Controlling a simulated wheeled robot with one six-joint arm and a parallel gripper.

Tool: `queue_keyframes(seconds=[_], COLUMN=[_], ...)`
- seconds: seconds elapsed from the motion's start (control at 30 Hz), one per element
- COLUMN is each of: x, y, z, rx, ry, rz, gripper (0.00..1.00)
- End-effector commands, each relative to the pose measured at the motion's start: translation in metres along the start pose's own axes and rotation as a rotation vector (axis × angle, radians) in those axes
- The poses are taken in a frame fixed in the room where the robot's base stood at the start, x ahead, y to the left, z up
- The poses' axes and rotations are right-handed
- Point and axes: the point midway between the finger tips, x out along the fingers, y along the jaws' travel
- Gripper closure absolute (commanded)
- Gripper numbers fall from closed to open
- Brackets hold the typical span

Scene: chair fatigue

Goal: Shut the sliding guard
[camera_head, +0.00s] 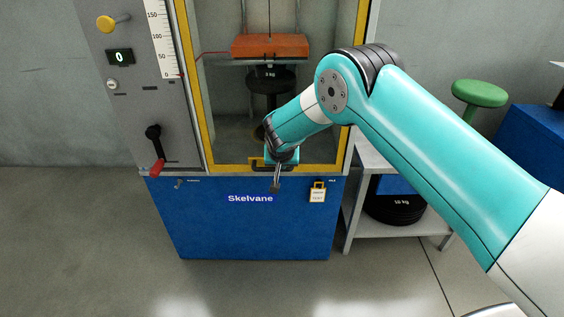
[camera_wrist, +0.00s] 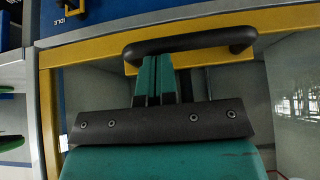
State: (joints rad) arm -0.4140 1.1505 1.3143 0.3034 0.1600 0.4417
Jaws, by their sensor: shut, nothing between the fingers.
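The sliding guard is a clear panel in a yellow frame (camera_head: 225,168) on the front of the Skelvane machine. Its bottom bar lies close above the blue cabinet. A dark bar handle (camera_wrist: 190,42) is mounted on the yellow bottom bar (camera_wrist: 85,53) in the wrist view. In the head view the handle (camera_head: 256,164) is partly hidden by my wrist. My gripper (camera_head: 276,186) points down in front of the bottom bar. In the wrist view my gripper (camera_wrist: 157,60) is shut and empty, its fingertips right at the handle. I cannot tell whether they touch it.
A red-tipped lever (camera_head: 156,160) is on the grey panel at left. A shelf with black weights (camera_head: 395,207) and a green stool (camera_head: 480,93) stand at right. The floor in front is clear.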

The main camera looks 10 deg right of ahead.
Motion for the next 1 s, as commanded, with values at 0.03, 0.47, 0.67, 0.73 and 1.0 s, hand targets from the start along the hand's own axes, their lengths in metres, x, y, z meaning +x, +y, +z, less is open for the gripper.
queue_keyframes(seconds=[0.03, 0.47, 0.67, 0.73, 1.0], x=[0.005, -0.019, -0.062, -0.079, -0.123], y=[0.001, 0.003, 0.004, 0.004, 0.004], z=[0.007, -0.015, -0.027, -0.027, -0.028], rx=[-0.002, 0.002, 0.003, 0.003, 0.004], ry=[-0.01, -0.004, 0.001, 0.002, 0.003], rz=[0.0, 0.0, -0.001, -0.001, 0.001], gripper=[1.0, 1.0, 1.0, 1.0, 1.0])
